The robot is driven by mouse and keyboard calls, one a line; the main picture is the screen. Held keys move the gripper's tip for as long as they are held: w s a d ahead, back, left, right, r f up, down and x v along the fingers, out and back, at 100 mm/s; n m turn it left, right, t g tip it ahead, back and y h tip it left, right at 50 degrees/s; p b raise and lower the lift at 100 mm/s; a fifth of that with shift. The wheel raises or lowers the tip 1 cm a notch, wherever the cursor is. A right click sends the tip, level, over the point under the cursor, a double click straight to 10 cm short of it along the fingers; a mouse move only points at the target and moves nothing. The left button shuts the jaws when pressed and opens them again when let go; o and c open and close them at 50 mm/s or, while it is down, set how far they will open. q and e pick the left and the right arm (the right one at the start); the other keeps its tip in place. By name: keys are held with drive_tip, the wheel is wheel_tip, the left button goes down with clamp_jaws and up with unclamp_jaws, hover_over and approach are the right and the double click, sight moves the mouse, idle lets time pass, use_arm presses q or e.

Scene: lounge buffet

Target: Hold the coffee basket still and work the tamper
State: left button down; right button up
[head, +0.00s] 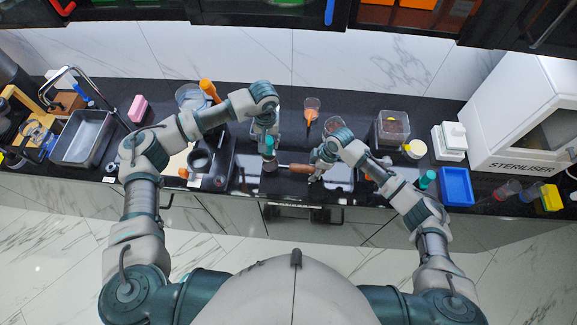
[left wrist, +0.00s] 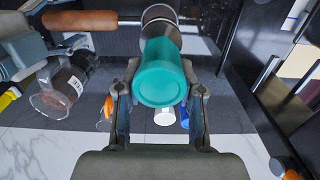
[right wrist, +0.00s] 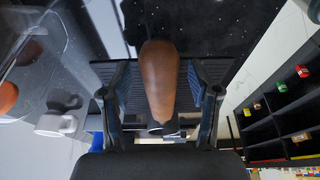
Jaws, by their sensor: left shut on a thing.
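The tamper has a teal handle (head: 269,147), which also shows large in the left wrist view (left wrist: 163,75). Its metal end meets the coffee basket (left wrist: 160,14); how deep it sits inside is hidden. My left gripper (left wrist: 160,92) is shut on the teal handle from above. The basket's wooden handle (head: 295,168) points right across the counter. In the right wrist view the wooden handle (right wrist: 160,80) lies between the fingers of my right gripper (right wrist: 160,95), with gaps seen on both sides. That gripper looks open around the handle's end.
A coffee grinder-like black machine (head: 222,165) stands left of the basket. A clear container (head: 393,127), blue tray (head: 456,187) and white steriliser (head: 525,120) stand to the right. An orange scoop-like item (head: 309,112) lies behind.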

drive_tip(key=shift+r, duration=0.1)
drive_tip(key=shift+v, duration=3.7)
drive_tip(key=v, duration=1.2)
drive_tip(key=shift+w, duration=0.1)
